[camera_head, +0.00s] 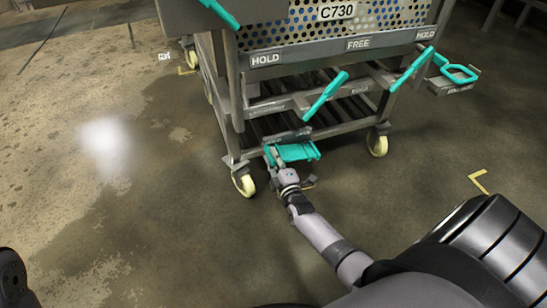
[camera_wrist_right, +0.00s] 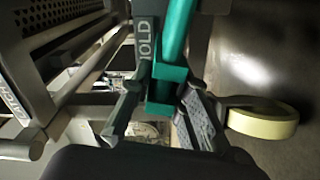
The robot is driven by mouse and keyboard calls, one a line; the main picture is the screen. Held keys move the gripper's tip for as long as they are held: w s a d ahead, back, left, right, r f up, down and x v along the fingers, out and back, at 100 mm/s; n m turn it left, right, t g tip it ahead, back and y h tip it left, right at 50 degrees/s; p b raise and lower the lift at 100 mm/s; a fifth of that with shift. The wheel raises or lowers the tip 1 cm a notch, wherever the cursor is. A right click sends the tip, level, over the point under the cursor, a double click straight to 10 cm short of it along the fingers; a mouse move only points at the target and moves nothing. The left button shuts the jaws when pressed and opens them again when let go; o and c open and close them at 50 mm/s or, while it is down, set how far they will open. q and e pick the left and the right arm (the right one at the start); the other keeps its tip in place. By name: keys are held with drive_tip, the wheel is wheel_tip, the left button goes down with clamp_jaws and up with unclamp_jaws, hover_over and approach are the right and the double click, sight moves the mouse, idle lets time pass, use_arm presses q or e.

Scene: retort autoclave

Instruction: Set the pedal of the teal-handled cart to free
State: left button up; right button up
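The teal-handled cart (camera_head: 300,105), marked C730, stands at the top centre of the head view. Its teal pedal (camera_head: 297,152) sits low at the front, between two cream casters. My right gripper (camera_head: 275,157) is at the pedal's left end. In the right wrist view its two fingers (camera_wrist_right: 165,115) are apart, with a teal part of the pedal (camera_wrist_right: 165,88) between them. I cannot tell whether they touch it. A HOLD label (camera_wrist_right: 146,42) is beside that part. The gripper partly hides the pedal's left end. My left gripper is not in view.
A teal lever (camera_head: 325,97) slants out above the pedal. Front casters (camera_head: 243,183) (camera_head: 377,144) flank it. The floor in front and left is clear.

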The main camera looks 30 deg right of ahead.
drive_tip(key=shift+o, duration=1.2)
drive_tip(key=shift+s+a, duration=0.1)
drive_tip(key=shift+s, duration=0.05)
drive_tip(key=v, duration=1.1)
drive_tip(key=shift+s, duration=0.35)
drive_tip(key=shift+a, duration=0.15)
